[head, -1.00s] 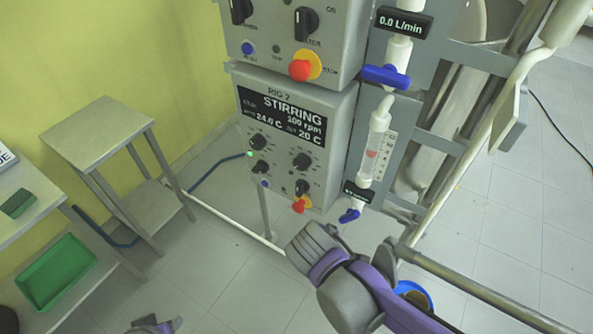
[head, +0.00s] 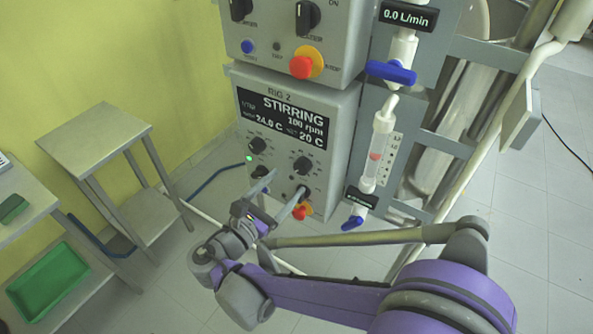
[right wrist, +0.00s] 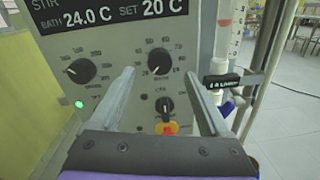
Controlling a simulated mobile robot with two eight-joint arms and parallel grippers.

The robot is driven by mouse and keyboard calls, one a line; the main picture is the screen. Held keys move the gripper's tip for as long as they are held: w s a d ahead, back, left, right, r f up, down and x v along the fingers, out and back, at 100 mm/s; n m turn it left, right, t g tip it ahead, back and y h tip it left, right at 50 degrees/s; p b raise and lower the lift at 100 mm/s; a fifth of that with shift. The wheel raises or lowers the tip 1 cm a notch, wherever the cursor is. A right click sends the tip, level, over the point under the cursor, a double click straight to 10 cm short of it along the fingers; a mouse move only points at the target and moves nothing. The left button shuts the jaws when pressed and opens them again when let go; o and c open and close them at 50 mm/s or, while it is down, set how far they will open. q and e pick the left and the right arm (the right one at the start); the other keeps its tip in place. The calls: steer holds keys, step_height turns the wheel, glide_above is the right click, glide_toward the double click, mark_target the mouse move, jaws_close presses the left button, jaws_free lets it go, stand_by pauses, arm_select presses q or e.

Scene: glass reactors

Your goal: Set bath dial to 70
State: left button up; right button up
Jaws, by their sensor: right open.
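The reactor's control panel (head: 335,115) shows STIRRING, 100 rpm, 24.0 C and set 20 C. The round black dial with the temperature-like scale (right wrist: 160,62) is on the right of the panel, also in the head view (head: 303,164); I take it as the bath dial. Its pointer sits toward the lower left of its scale. My right gripper (head: 285,184) is open and empty in front of the lower panel. In the right wrist view its fingertips (right wrist: 160,73) appear on either side of this dial; contact cannot be told. My left gripper is not in view.
Another black dial (right wrist: 81,71) is left of it. A small black switch (right wrist: 165,107) and a red and yellow stop button (right wrist: 167,129) lie below. A blue valve handle (head: 352,223) hangs right of the panel. A metal stand (head: 95,140) is at left.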

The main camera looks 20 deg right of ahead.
mark_target(299, 169)
steer(key=x, duration=0.5)
steer(key=shift+w+d, duration=0.2)
steer(key=shift+d, duration=0.05)
jaws_close()
